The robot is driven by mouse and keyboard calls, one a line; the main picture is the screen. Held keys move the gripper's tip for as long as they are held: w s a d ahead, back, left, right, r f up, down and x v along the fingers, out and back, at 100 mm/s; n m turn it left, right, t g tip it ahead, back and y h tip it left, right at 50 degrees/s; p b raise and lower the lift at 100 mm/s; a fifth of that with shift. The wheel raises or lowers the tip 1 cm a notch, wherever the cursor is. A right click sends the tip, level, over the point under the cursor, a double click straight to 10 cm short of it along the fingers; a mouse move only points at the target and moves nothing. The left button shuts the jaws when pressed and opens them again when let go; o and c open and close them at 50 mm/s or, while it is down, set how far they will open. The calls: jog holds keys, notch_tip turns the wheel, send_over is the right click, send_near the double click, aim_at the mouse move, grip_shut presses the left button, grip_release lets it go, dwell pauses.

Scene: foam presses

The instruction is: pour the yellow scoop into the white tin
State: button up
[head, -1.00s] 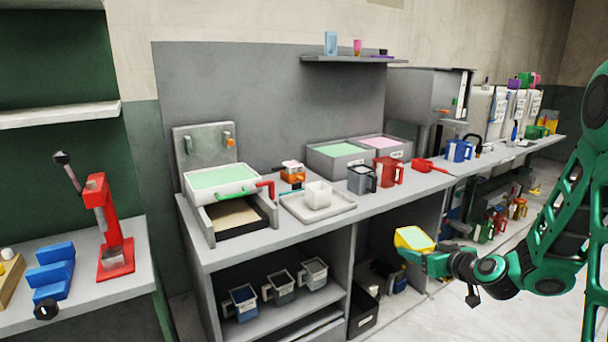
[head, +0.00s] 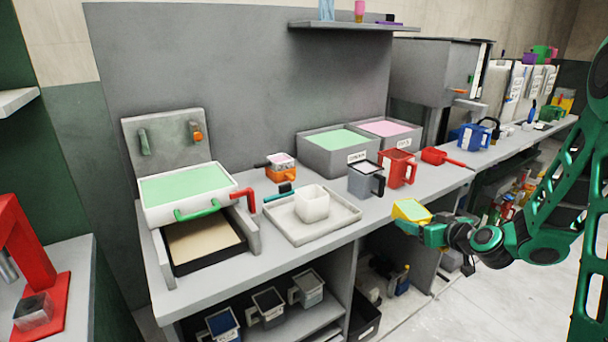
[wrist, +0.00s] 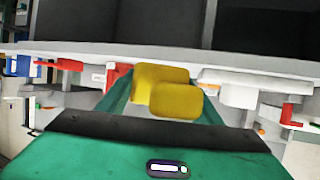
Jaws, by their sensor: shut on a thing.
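My gripper (head: 426,232) is shut on the yellow scoop (head: 411,210). It holds the scoop in front of the bench's front edge, right of the white tin. The scoop looks about level, with a pale fill showing in its top. In the wrist view the yellow scoop (wrist: 172,92) sits between my green fingers; its inside is hidden there. The white tin (head: 312,204), a small square open cup, stands upright on a pale tray (head: 340,222) on the bench. The scoop and the tin are well apart. I cannot see into the tin clearly.
A grey jug (head: 363,181), a red jug (head: 398,168) and a red scoop (head: 440,157) stand behind the tray to the right. An orange-and-white container (head: 281,168) is behind it. Bins of green and pink foam stand at the back. A green-topped press box (head: 187,190) is at left.

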jog(key=shift+w+a, duration=0.1)
jog(key=shift+w, duration=0.1)
jog(key=shift+a, duration=0.1)
